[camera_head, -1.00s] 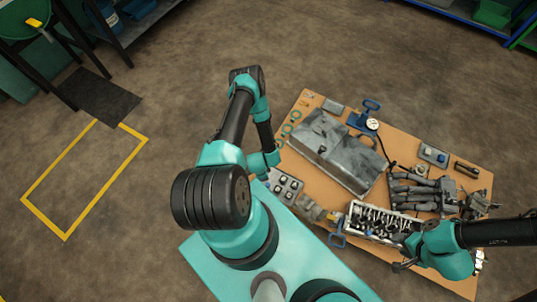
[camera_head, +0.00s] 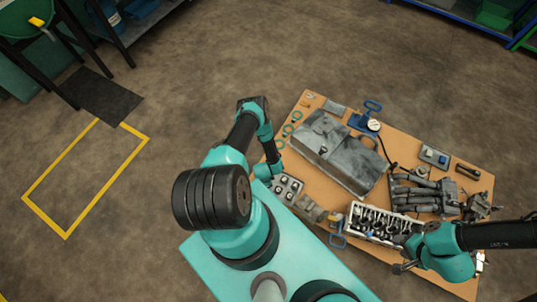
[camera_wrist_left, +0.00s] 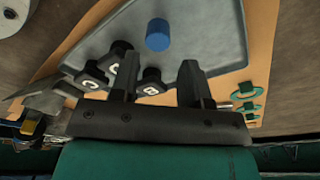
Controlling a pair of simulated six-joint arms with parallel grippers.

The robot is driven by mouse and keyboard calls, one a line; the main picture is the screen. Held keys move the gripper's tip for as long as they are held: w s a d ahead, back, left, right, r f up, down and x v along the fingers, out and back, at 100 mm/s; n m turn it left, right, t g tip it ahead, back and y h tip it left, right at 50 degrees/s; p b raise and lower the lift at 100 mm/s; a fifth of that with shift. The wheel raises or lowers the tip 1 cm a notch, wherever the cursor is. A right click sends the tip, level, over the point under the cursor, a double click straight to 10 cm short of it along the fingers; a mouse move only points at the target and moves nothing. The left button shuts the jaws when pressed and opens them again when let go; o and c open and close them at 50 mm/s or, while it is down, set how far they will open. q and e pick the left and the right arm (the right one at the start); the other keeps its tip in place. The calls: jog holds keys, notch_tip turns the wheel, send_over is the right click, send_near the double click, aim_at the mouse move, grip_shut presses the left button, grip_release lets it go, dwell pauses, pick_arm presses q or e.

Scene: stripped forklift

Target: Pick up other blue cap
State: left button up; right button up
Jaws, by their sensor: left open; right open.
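A blue cap (camera_wrist_left: 159,35) stands on a grey tray (camera_wrist_left: 205,45) in the left wrist view. It is beyond my open left gripper (camera_wrist_left: 158,78), apart from the fingertips and roughly in line with the gap between them. Several black caps with white marks (camera_wrist_left: 152,82) stand on the same tray, close to the fingers. In the head view my left gripper (camera_head: 268,172) is small and partly covered by its own arm, beside the tray. My right gripper (camera_head: 403,265) is open at the table's front right.
Green rings (camera_head: 292,122) lie at the left edge.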

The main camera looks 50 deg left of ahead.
pick_arm(q)
jog(key=shift+w+d+f, duration=0.1)
jog(key=shift+d+f, duration=0.05)
jog(key=shift+f, duration=1.15)
jog(key=shift+w+d+f, duration=0.1)
jog(key=shift+d+f, duration=0.05)
jog(key=shift+f, duration=1.1)
jog(key=c, duration=0.7)
